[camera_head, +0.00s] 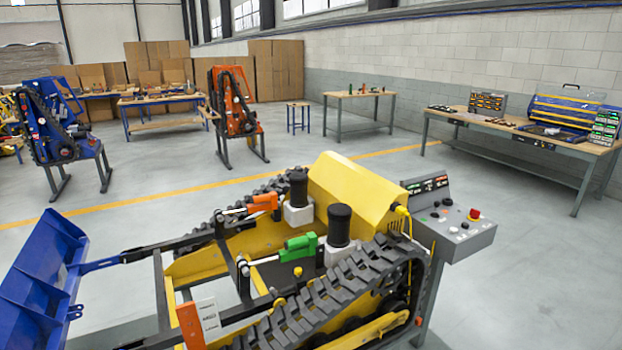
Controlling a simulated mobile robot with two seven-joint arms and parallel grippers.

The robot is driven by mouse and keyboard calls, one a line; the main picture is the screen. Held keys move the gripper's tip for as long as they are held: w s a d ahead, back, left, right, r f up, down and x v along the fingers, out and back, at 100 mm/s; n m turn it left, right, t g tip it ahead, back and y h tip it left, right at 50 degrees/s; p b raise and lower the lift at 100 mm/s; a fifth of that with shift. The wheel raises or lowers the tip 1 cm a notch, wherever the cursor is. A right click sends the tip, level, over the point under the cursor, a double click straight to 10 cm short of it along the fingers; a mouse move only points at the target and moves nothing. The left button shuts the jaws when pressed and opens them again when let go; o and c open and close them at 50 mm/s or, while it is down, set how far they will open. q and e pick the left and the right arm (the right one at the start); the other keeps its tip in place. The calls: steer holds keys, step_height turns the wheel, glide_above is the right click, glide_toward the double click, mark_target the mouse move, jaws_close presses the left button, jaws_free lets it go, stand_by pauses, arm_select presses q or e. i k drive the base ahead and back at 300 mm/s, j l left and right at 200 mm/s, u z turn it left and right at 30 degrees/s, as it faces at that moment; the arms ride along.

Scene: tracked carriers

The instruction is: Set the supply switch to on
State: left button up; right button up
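A grey control box (455,222) stands on a post at the right side of the yellow tracked carrier (345,190). Its sloped top bears a red mushroom button (474,214), several small knobs and buttons, and an upright display panel (426,184) with green and red lit marks. The supply switch is too small to tell apart from the other controls, and its position cannot be read. Neither of my grippers shows in the head view.
The carrier's rubber track (330,290) and blue bucket (42,275) fill the foreground. A workbench (460,122) with cases stands at the right wall. Blue (60,135) and orange (232,110) machines stand behind on the left. The floor right of the control box is clear.

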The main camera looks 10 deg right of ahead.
mark_target(476, 214)
steer(key=i+l+u, duration=0.1)
steer(key=l, duration=0.25)
steer(key=i+l+u, duration=0.1)
steer(key=l, duration=0.25)
steer(key=i+l+u, duration=0.1)
steer(key=l, duration=0.25)
steer(key=i+l, duration=0.15)
steer(key=l, duration=0.4)
steer(key=i+l+u, duration=0.1)
steer(key=l, duration=0.4)
steer(key=i+l, duration=0.1)
steer(key=l, duration=0.45)
steer(key=i+l, duration=0.15)
steer(key=l, duration=0.4)
steer(key=j+u, duration=0.05)
